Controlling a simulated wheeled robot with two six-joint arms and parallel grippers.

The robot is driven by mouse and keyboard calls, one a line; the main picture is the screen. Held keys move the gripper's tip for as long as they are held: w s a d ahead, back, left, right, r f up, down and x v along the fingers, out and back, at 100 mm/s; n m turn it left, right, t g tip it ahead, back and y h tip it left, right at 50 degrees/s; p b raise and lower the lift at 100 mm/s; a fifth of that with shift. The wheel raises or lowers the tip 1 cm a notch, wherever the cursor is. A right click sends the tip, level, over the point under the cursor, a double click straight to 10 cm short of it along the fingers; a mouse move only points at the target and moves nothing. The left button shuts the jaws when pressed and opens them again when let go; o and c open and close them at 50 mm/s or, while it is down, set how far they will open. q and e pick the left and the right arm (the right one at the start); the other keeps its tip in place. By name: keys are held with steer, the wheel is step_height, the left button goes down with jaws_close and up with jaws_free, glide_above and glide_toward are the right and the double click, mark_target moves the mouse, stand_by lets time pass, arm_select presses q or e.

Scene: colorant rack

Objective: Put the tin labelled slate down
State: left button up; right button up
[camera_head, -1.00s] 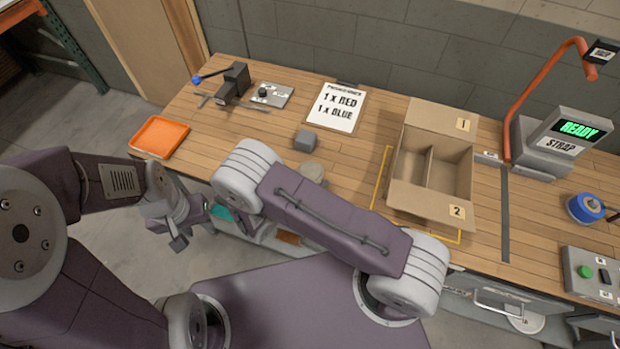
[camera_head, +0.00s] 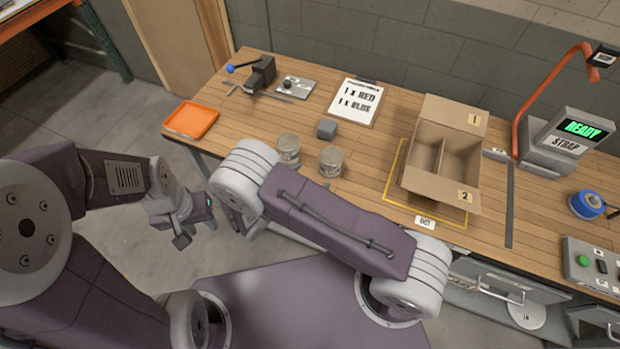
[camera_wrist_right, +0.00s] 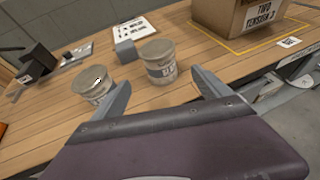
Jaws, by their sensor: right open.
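Two grey lidded tins stand upright and apart on the bench. The left tin (camera_head: 288,150) is close to my right arm; it also shows in the right wrist view (camera_wrist_right: 92,86), beside my left finger there. The right tin (camera_head: 331,161) has a pale label with dark lettering in the right wrist view (camera_wrist_right: 160,64); I cannot read either tin's name surely. My right gripper (camera_wrist_right: 163,90) is open and empty, with the right tin ahead of the gap; in the head view my arm hides it. My left gripper (camera_head: 192,230) hangs off the bench's left front, and its jaw state is unclear.
A grey block (camera_head: 326,129) sits just behind the tins. An open cardboard box (camera_head: 437,190) with a divider stands right, by a yellow outline (camera_head: 393,185). An order sheet (camera_head: 357,103), an orange tray (camera_head: 191,120) and a strapping machine (camera_head: 556,150) are around. Bench between tins and box is clear.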

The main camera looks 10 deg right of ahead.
steer(key=s+d+r+m+g+y, duration=0.35)
steer(key=s+d+m+g, duration=0.55)
steer(key=m, duration=0.3)
steer(key=s+r+m+y, duration=0.1)
steer(key=r+m+y, duration=0.2)
steer(key=m, duration=0.4)
steer(key=s+a+r+m+t+y, duration=0.1)
steer(key=s+r+m+y, duration=0.1)
steer(key=m, duration=0.5)
steer(key=shift+s+r+t+y, duration=0.15)
steer(key=shift+r+t+y, duration=0.25)
steer(key=shift+y, duration=0.75)
steer(key=shift+a+r, duration=0.1)
